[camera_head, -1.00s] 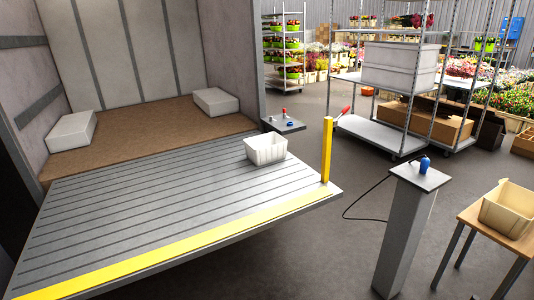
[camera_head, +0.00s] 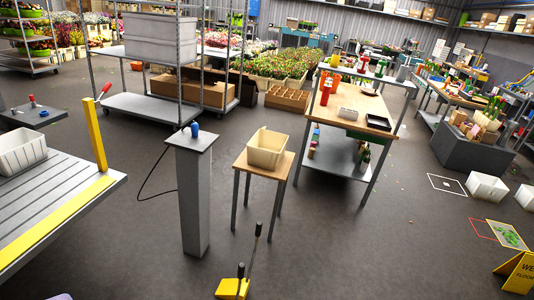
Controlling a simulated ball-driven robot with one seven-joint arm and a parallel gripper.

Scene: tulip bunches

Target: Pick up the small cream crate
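A small cream crate (camera_head: 265,158) stands upright and open-topped on a small wooden-topped table (camera_head: 243,168) near the middle of the view. Its inside looks empty as far as I can see. My gripper does not show in this view. The crate stands apart from anything else on the tabletop.
A grey pedestal (camera_head: 192,200) with a blue item on top stands just left of the table. A yellow and black long-handled tool (camera_head: 233,288) is in front. A workbench (camera_head: 350,95) stands behind right. A yellow floor sign (camera_head: 518,272) is at lower right. Floor right of centre is open.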

